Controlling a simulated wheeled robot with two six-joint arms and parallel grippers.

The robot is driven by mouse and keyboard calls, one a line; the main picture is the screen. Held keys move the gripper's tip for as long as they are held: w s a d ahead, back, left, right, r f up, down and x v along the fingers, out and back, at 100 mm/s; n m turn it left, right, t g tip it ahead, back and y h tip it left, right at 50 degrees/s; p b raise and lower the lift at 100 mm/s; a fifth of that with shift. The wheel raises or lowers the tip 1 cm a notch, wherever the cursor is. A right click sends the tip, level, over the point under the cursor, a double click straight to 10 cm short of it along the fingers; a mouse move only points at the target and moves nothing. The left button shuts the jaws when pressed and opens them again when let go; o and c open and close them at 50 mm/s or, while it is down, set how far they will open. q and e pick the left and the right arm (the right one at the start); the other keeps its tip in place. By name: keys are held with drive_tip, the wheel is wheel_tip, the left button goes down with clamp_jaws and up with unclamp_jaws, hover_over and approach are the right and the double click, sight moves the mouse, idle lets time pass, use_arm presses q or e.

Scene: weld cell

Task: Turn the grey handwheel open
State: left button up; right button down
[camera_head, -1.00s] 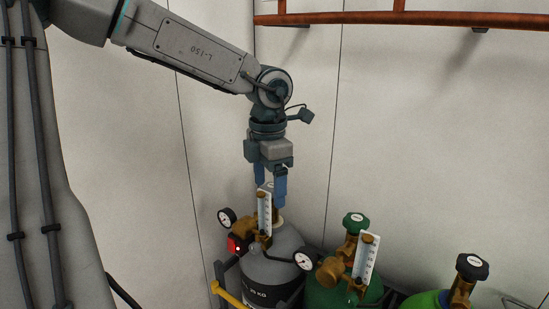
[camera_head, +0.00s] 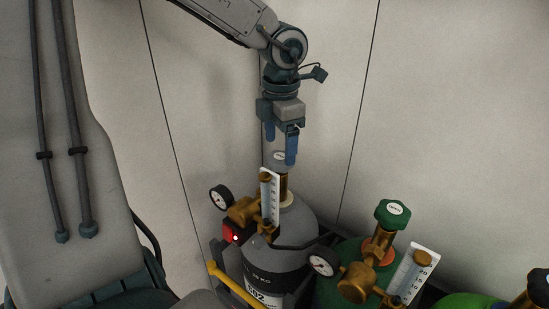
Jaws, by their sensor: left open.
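The grey handwheel (camera_head: 279,158) tops the brass valve of the grey gas cylinder (camera_head: 297,225). Its pale label shows, and part of it is hidden behind a finger. My left gripper (camera_head: 281,151) points straight down with its two blue fingers apart. One fingertip is above and left of the wheel; the other overlaps its right side in the picture. I cannot tell whether either finger touches it. My right gripper is not in view.
A gauge (camera_head: 221,197), a flowmeter (camera_head: 270,203) and a red box (camera_head: 231,233) sit by the grey cylinder's valve. A green handwheel (camera_head: 392,213) tops the green cylinder to the right. A yellow bar (camera_head: 235,287) runs in front. Walls close the corner behind.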

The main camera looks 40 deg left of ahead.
sight(280, 156)
use_arm(q)
drive_tip(key=f, duration=0.2)
drive_tip(key=f+b, duration=0.1)
drive_tip(key=shift+w+a+f, duration=0.1)
drive_tip(key=shift+w+f, duration=0.1)
drive_tip(key=shift+w, duration=0.05)
drive_tip(key=shift+s, duration=0.25)
drive_tip(key=c, duration=0.4)
drive_tip(key=shift+w, duration=0.1)
drive_tip(key=c, duration=0.6)
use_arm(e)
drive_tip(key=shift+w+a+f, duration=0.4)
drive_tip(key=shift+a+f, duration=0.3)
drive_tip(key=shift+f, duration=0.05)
